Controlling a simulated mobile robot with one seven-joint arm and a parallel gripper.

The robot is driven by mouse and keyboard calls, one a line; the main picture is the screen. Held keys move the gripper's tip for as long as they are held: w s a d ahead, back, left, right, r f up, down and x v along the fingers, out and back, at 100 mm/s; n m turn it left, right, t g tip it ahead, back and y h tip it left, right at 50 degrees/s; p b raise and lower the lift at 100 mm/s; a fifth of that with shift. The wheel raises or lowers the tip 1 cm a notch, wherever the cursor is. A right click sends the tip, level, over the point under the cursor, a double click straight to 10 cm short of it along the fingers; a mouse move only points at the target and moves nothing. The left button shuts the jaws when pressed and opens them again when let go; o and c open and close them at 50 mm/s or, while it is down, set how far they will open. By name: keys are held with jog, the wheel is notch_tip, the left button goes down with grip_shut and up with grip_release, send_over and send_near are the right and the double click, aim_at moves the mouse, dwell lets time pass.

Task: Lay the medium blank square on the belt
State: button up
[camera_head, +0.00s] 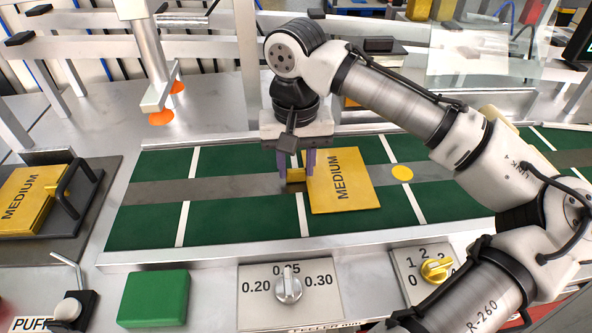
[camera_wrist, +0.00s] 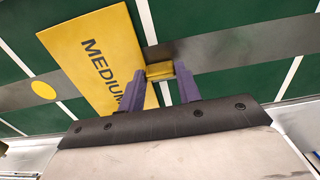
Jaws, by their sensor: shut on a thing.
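The medium blank (camera_head: 340,180) is a flat yellow square marked MEDIUM. It lies flat at the green belt (camera_head: 220,215), between two white cross lines and over the grey centre strip. Whether its underside touches the belt everywhere I cannot tell. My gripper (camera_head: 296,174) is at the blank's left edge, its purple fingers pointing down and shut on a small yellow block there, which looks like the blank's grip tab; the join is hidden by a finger. In the wrist view the blank (camera_wrist: 92,50) is left of my gripper (camera_wrist: 160,80), with the yellow block (camera_wrist: 159,71) between the fingers.
A yellow disc (camera_head: 402,173) is on the belt's strip, right of the blank. More MEDIUM blanks (camera_head: 25,200) lie at the left in a dark holder with a black handle. Dials (camera_head: 288,289) and a green block (camera_head: 153,298) are in front.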

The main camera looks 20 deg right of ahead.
jog(key=shift+r, duration=0.1)
jog(key=shift+f, duration=0.2)
jog(key=o, duration=1)
jog(key=shift+c, duration=0.2)
jog(key=shift+r, duration=0.1)
notch_tip(320, 180, up, 12)
jog(key=shift+p, duration=0.3)
jog(key=shift+r, duration=0.1)
